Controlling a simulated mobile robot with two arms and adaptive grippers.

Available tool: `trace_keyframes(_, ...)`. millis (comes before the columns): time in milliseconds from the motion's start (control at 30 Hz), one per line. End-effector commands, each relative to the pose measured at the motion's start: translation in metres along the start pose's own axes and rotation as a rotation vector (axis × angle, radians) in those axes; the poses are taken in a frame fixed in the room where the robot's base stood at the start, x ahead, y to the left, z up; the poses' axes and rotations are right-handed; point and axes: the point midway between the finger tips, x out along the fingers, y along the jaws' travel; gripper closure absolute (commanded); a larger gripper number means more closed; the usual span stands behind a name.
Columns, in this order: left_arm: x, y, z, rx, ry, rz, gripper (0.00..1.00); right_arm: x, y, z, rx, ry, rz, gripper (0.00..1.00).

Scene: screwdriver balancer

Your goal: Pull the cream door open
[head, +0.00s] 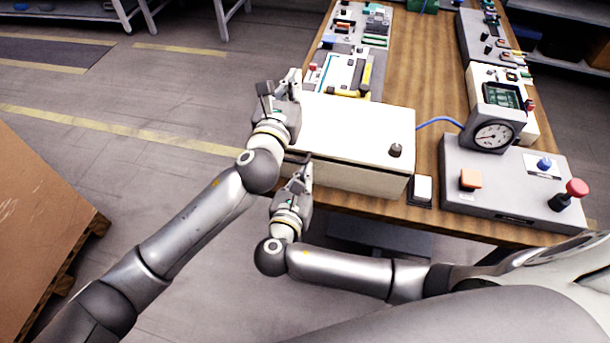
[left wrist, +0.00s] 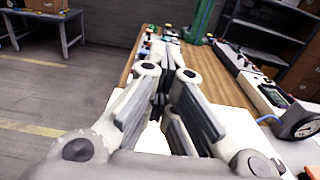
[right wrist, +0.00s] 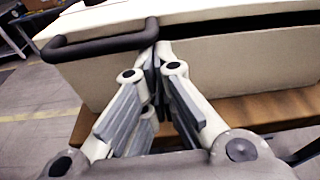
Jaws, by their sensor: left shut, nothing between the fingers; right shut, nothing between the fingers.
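The cream box (head: 358,128) stands at the table's near left edge, with a dark knob (head: 395,150) on its top. Its cream door (right wrist: 215,70) faces me, and a dark gap shows along its upper edge. A black bar handle (right wrist: 95,45) runs along the door's left part in the right wrist view. My right gripper (head: 305,165) is shut at the handle's right end; its fingertips overlap the handle there, and I cannot tell whether they touch. My left gripper (head: 281,82) is shut and empty at the box's left end, around top height.
A grey panel (head: 460,205) with a gauge (head: 492,136), an orange button and a red knob stands right of the box. A white switch (head: 420,190) sits between them. Devices fill the table's far part. Open floor lies left; a brown crate (head: 45,225) is at far left.

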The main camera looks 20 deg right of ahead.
Motion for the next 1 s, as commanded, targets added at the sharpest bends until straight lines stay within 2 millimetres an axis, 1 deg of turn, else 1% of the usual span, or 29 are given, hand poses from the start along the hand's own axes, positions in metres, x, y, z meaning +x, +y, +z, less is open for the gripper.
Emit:
trace_keyframes(200,0.0,0.0,0.0,0.0,0.0,0.0,1.0,-0.004,-0.001,0.016,0.002,0.0,0.0,1.0)
trace_keyframes(433,0.0,0.0,0.0,0.0,0.0,0.0,1.0,-0.003,-0.001,0.016,0.001,-0.002,0.0,1.0)
trace_keyframes(1000,0.0,0.0,0.0,0.0,0.0,0.0,0.27,-0.003,-0.001,0.017,0.003,-0.003,0.0,1.0)
